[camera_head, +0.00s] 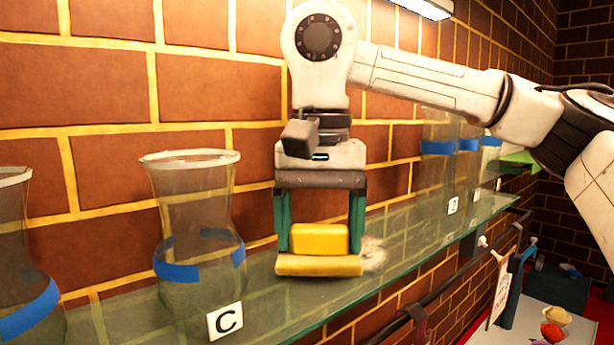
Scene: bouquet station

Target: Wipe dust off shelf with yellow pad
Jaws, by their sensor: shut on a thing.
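My gripper (319,222) points down over the glass shelf (425,225), its two green fingers shut on the sides of the yellow pad (319,240). The pad's wider, paler base is at the shelf top and appears to touch it. A pale dust patch (374,254) lies on the shelf just right of the pad. Any dust under or behind the pad is hidden.
A glass vase (195,230) with blue tape and a C card (225,321) stands left of my gripper. Another vase (22,285) is at the far left. Taped vases (438,160) stand at the shelf's far right end. A brick wall runs behind; a dark rail (440,290) runs below.

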